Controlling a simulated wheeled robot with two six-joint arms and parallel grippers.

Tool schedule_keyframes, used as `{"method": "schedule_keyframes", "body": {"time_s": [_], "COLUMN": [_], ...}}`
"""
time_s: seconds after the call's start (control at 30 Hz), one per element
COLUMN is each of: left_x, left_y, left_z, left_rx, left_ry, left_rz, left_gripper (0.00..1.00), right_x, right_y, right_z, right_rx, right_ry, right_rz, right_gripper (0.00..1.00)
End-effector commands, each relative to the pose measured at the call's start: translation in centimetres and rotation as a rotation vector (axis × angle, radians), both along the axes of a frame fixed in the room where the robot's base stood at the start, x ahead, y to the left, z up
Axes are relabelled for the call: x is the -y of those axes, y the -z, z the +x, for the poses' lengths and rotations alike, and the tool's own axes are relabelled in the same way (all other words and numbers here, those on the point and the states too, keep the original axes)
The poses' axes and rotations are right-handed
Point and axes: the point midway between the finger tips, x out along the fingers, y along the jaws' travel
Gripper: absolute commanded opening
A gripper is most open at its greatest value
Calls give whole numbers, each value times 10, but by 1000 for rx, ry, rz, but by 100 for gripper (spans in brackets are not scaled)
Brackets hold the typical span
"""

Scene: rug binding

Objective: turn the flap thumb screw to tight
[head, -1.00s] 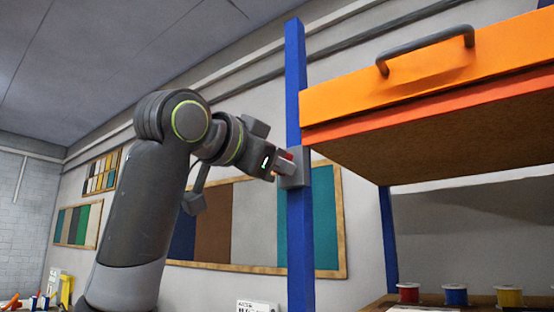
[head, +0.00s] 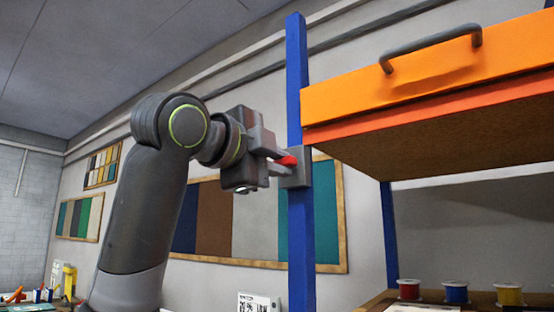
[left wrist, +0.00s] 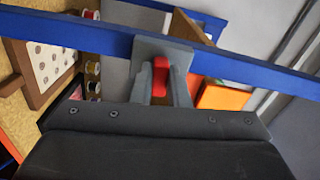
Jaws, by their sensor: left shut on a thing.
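The flap thumb screw is a red knob (head: 287,161) at a grey block (head: 298,168) on the blue upright post (head: 301,237). My left gripper (head: 278,164) is shut on the red knob, with a finger on either side of it. In the left wrist view the red knob (left wrist: 160,78) sits between the two grey fingers, in front of the grey plate (left wrist: 150,48) on the blue post. The orange flap (head: 430,75) with its grey handle (head: 431,47) is to the right of the post. My right gripper is not in view.
Spools of red (head: 408,289), blue (head: 456,292) and yellow (head: 509,295) thread stand on a shelf below the flap. A framed board of coloured samples (head: 231,222) hangs on the wall behind my left arm. The space left of the arm is open.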

Motion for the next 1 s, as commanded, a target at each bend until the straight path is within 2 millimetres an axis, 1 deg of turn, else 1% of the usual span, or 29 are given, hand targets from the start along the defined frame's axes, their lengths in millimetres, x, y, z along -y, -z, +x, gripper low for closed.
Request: {"method": "schedule_keyframes", "body": {"time_s": [0.13,0.37,0.87,0.9,1.0], "left_x": [0,0,1,1,1], "left_y": [0,0,1,1,1], "left_z": [0,0,0,0,0], "left_rx": [44,80,88,88,88], "left_ry": [1,1,1,2,1], "left_rz": [61,112,125,125,125], "left_gripper": [0,0,0,20,33], "right_x": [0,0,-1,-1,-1], "right_y": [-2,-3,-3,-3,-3], "right_z": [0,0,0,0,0], "right_rx": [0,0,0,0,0], "right_ry": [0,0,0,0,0], "right_rz": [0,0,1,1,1], "right_gripper": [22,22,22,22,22]}}
